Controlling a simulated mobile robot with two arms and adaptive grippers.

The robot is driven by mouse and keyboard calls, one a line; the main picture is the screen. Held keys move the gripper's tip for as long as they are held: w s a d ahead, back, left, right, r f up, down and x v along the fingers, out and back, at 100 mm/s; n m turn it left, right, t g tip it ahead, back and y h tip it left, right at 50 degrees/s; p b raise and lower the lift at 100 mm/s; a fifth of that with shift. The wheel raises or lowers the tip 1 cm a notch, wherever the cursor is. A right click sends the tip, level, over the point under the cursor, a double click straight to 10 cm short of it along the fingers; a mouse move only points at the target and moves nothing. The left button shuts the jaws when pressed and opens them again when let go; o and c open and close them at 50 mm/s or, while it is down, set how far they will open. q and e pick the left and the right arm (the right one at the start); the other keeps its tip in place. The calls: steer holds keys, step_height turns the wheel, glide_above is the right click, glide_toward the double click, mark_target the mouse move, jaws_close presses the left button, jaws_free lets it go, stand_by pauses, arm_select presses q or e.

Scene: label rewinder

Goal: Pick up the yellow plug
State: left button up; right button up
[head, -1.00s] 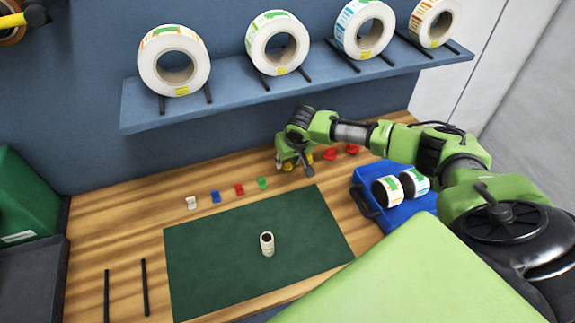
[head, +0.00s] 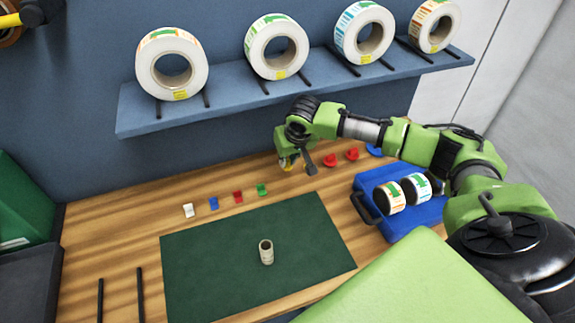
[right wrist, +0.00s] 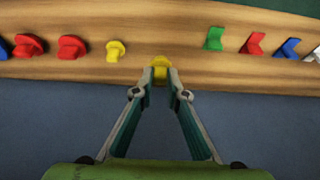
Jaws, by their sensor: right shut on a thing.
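A yellow plug (right wrist: 159,68) is between the fingertips of my right gripper (right wrist: 160,76) in the right wrist view. The gripper is shut on it, and the fingers cover part of it. In the head view my right gripper (head: 291,160) is low at the back of the wooden table, and its own wrist hides much of the plug. A second yellow plug (right wrist: 115,50) stands just left of the gripper in the right wrist view, apart from the fingers. My left gripper is not in view.
Red plugs (right wrist: 72,47) stand beside the second yellow plug. Green (head: 262,190), red, blue and white clips form a row. A green mat (head: 215,265) holds a small roll (head: 266,251). A blue case (head: 430,212) with two label rolls is at right. A shelf (head: 230,103) runs above.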

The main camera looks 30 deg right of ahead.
steer(key=s+a+r+b, duration=0.2)
steer(key=s+a+r, duration=0.4)
steer(key=s, duration=0.4)
steer(key=shift+b+v, duration=0.4)
steer(key=shift+v, duration=0.5)
steer(key=shift+d, duration=0.15)
